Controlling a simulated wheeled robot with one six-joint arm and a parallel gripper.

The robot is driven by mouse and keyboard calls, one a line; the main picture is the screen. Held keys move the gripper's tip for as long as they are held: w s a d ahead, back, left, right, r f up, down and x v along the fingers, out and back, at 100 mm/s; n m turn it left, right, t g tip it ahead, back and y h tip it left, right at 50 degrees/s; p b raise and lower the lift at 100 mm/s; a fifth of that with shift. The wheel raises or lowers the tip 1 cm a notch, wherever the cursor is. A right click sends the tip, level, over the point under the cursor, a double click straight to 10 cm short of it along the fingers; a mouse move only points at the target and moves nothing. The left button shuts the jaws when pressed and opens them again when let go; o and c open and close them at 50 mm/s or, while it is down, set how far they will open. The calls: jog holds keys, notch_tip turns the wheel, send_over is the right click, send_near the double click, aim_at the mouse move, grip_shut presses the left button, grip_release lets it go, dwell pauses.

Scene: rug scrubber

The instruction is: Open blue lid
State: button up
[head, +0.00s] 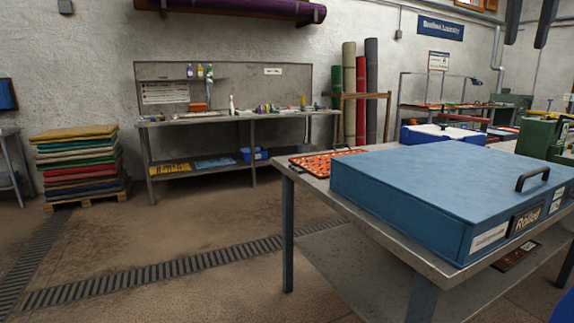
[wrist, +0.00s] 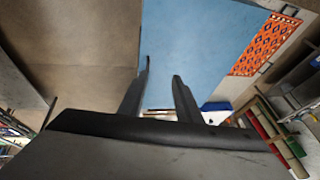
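A large blue box with a flat blue lid (head: 440,178) sits on the metal table in the head view. The lid lies flat and closed, with a dark handle (head: 532,178) near its right front edge. Labels are on the box's front side. The lid also fills the upper middle of the wrist view (wrist: 200,40); its handle is not seen there. My gripper (wrist: 162,69) shows two dark fingers spread apart with nothing between them. The fingers also hang at the top right of the head view (head: 526,43), above and apart from the box.
The metal table (head: 317,189) has a lower shelf. An orange patterned mat (head: 325,162) lies behind the box, with a blue-and-white case (head: 440,134) and a green machine (head: 540,138) further back. Open floor (head: 190,230) lies to the left.

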jog(key=s+a+f+n+y, duration=0.1)
jog(key=a+f, duration=0.4)
jog(key=f, duration=0.8)
jog(key=s+a+f+n, duration=0.3)
jog(key=a+f+n, duration=0.2)
jog(key=f, duration=0.9)
jog(key=s+a+f+n+t+y, duration=0.1)
jog(key=a+f+n, duration=0.4)
jog(key=f, duration=0.9)
jog(key=shift+s+f+y, duration=0.2)
jog(key=shift+s+y, duration=0.1)
jog(key=shift+s, duration=0.5)
jog(key=s+a+f+n, duration=0.1)
jog(key=s+f, duration=0.1)
jog(key=f, duration=0.3)
jog(key=s+a+f, duration=0.1)
jog(key=s+f, duration=0.1)
jog(key=f, duration=0.3)
jog(key=s+a+f+n, duration=0.1)
jog(key=s+f, duration=0.1)
jog(key=f, duration=0.3)
jog(key=shift+s+n+y, duration=0.1)
jog(key=shift+n+y, duration=0.2)
jog(key=shift+y, duration=0.1)
jog(key=shift+c, duration=1.3)
jog(key=shift+s+a+f, duration=0.1)
jog(key=shift+s+f, duration=0.05)
jog(key=shift+f, duration=0.25)
grip_shut()
